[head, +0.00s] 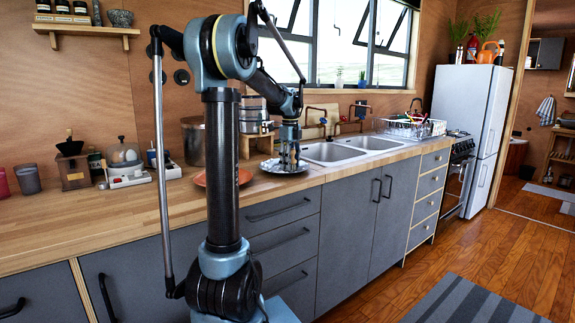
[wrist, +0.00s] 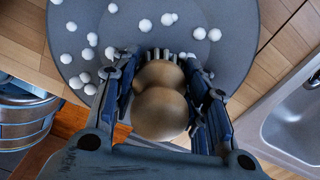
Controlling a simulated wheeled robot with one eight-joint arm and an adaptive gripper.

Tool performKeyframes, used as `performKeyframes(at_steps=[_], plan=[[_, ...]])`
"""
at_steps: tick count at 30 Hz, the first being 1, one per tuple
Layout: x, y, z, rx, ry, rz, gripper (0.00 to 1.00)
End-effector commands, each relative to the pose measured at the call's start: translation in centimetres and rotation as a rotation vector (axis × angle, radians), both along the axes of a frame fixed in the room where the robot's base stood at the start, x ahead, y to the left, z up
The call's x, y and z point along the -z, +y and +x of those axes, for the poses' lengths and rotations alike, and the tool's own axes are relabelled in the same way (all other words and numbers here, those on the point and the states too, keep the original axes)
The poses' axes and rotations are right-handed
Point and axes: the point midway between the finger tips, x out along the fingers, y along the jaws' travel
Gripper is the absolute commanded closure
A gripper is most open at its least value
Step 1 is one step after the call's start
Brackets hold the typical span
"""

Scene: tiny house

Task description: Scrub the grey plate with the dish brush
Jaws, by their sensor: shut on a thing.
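The grey plate (head: 268,166) lies on the wooden counter, left of the sink, in the head view. It fills the upper part of the wrist view (wrist: 200,14), with several small white balls scattered on it. My gripper (head: 290,163) points down over the plate. In the wrist view my gripper (wrist: 162,66) is shut on the dish brush (wrist: 158,108), whose rounded wooden body shows between the fingers. Pale bristle-like bits show at its far end, over the plate. Whether they touch the plate is hard to tell. In the head view the brush is mostly hidden by the fingers.
A double sink (head: 350,148) is just right of the plate, with taps behind it. An orange plate (head: 222,177) lies to the left, partly behind my arm. A dish rack (head: 411,127) stands beyond the sink. The counter (head: 110,220) at front left is clear.

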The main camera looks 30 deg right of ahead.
Motion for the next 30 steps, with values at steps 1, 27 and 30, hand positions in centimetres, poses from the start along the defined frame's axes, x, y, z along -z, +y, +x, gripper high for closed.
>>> performKeyframes(at_steps=[1, 27, 30], plan=[[0.0, 0.0, 0.0, 0.000, 0.000, 0.000, 0.83], [-1.0, 2.0, 1.7, 0.000, 0.000, 0.000, 0.83], [-1.3, 2.0, 1.7, 0.000, 0.000, 0.000, 0.83]])
